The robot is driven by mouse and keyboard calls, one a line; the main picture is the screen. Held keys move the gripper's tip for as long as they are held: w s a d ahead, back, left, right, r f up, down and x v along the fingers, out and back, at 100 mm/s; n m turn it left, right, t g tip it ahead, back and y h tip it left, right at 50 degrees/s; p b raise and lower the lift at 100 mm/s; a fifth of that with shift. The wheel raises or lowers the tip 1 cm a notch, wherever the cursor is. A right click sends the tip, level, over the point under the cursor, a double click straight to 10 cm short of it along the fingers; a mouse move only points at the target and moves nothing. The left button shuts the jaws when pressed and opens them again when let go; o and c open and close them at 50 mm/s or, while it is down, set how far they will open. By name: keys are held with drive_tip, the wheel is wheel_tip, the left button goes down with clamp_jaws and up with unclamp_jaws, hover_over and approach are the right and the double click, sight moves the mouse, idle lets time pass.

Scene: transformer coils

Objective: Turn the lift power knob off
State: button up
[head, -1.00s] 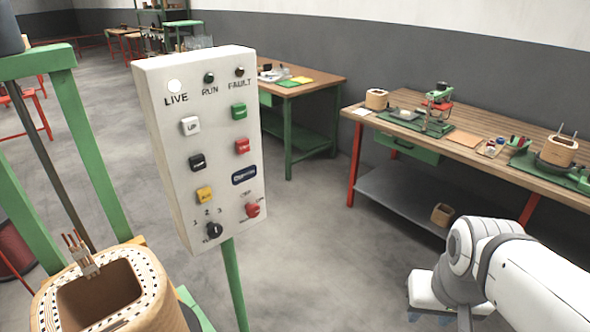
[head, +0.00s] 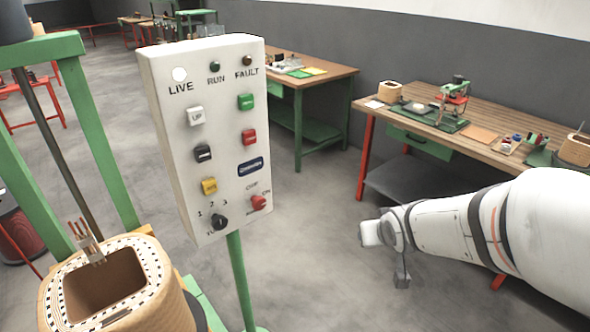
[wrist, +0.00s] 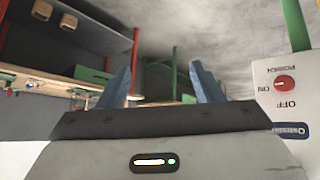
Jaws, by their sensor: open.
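The red power knob (head: 259,202) is at the lower right of the white control box's front, with ON and OFF labels beside it. It also shows upside down at the right of the wrist view (wrist: 284,84), where its pale mark seems to point towards ON. The LIVE lamp (head: 180,75) is bright white. My gripper is open and empty in the wrist view (wrist: 160,80), its two blue fingers spread, with the knob outside them to the right. In the head view the hand is right of the box, apart from it; its fingers are not clear there.
The control box (head: 185,140) stands on a green post (head: 237,275). Buttons and a black selector knob (head: 220,222) share its face. A wound coil (head: 150,262) and green frame stand at left. A workbench (head: 480,130) is behind my arm. Floor between box and bench is clear.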

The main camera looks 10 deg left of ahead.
drive_tip(key=w+a+f+n+t+y, duration=0.35)
drive_tip(key=w+a, duration=0.35)
drive_tip(key=a, duration=0.4)
drive_tip(key=n+y, duration=0.3)
drive_tip(key=y, duration=0.6)
approach(261, 206)
drive_tip(key=x, duration=0.2)
drive_tip(key=p+x, duration=0.1)
drive_tip(key=x, duration=0.6)
drive_tip(key=shift+a, duration=0.2)
drive_tip(key=shift+c, duration=0.6)
